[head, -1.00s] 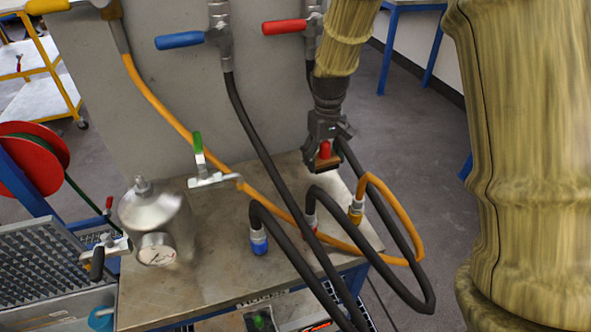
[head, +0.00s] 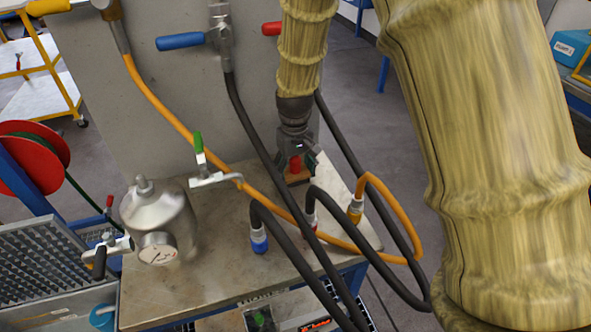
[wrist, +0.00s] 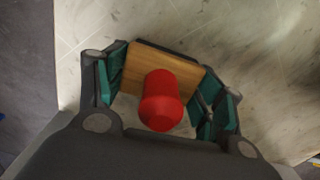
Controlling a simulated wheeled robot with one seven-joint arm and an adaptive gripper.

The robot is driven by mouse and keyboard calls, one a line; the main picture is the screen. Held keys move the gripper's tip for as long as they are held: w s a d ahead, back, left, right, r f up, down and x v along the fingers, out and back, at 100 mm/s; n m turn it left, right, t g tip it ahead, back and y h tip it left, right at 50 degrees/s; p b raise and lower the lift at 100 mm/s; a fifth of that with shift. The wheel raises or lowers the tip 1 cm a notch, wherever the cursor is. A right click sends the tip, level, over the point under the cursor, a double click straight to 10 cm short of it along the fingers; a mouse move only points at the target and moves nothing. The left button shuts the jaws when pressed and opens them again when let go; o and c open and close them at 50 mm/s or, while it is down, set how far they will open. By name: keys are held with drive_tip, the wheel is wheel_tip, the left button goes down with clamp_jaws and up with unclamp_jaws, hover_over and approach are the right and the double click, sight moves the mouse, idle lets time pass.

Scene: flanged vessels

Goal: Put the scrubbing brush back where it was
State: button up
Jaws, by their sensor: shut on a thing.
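The scrubbing brush (wrist: 155,62) has a wooden block and a red knob (wrist: 160,100). In the wrist view it sits between the green pads of my gripper (wrist: 163,92), which is shut on the wooden block. In the head view my gripper (head: 297,165) is over the back right part of the metal bench top (head: 190,285). The red knob and the wooden block of the brush show between the fingers there. I cannot tell whether the brush touches the bench top.
Black hoses (head: 240,115) and an orange hose (head: 165,112) loop across the bench just in front of my gripper. A steel vessel with a gauge (head: 158,220) and a green-handled valve (head: 205,180) stand to the left. A grey panel (head: 170,70) rises behind.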

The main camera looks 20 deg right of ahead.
drive_tip(key=o, duration=1)
drive_tip(key=shift+r, duration=3.85)
